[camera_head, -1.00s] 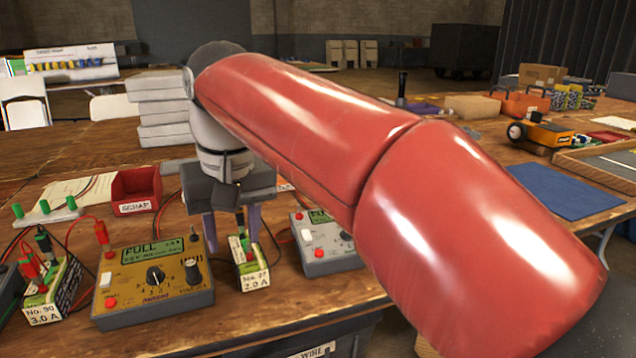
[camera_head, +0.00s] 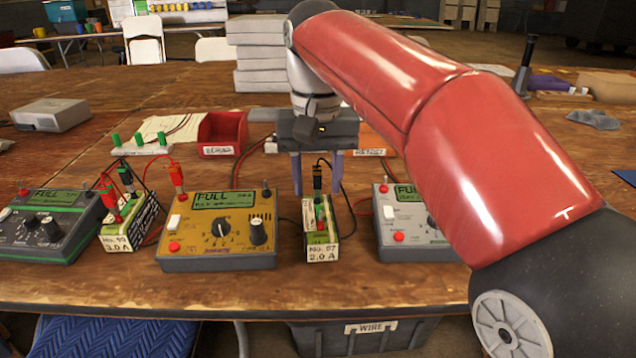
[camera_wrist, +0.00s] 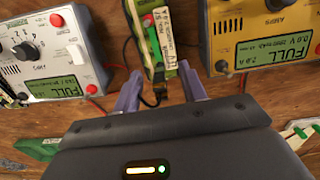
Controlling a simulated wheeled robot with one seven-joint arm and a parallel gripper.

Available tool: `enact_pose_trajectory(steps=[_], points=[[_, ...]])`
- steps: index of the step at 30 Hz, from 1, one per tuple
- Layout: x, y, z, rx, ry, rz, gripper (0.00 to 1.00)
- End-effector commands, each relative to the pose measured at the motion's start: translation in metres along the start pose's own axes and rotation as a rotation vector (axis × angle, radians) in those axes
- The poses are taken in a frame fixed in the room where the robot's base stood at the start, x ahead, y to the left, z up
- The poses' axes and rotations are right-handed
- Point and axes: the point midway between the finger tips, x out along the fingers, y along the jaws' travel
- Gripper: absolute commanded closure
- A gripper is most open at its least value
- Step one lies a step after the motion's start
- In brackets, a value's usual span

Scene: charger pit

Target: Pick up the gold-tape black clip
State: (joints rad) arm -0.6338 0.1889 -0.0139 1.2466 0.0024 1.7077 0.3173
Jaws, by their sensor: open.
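The black clip (camera_head: 317,181), with a gold-orange band near its top, stands upright on the battery (camera_head: 322,237) labelled 2.0 A. A black cable runs from it. In the wrist view the clip (camera_wrist: 158,74) shows small and dark at the end of the battery (camera_wrist: 157,35). My gripper (camera_head: 317,190) is open and points down. In the head view its two purple fingers appear on either side of the clip. In the wrist view the fingers (camera_wrist: 160,78) also flank the clip, with gaps visible. I cannot tell any contact.
A yellow meter (camera_head: 219,232) stands left of the battery and a grey meter (camera_head: 400,228) right. A red bin (camera_head: 222,133) and stacked grey boxes (camera_head: 258,62) are behind. Loose cables cross the table (camera_head: 60,285).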

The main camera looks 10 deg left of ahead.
Motion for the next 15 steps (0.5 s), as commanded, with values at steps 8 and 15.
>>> enact_pose_trajectory(steps=[8,15], points=[[0.0049,0.0001,0.0,0.0,0.002,-0.001,0.58],[0.0048,0.0002,0.0,0.0,0.002,-0.001,0.86]])
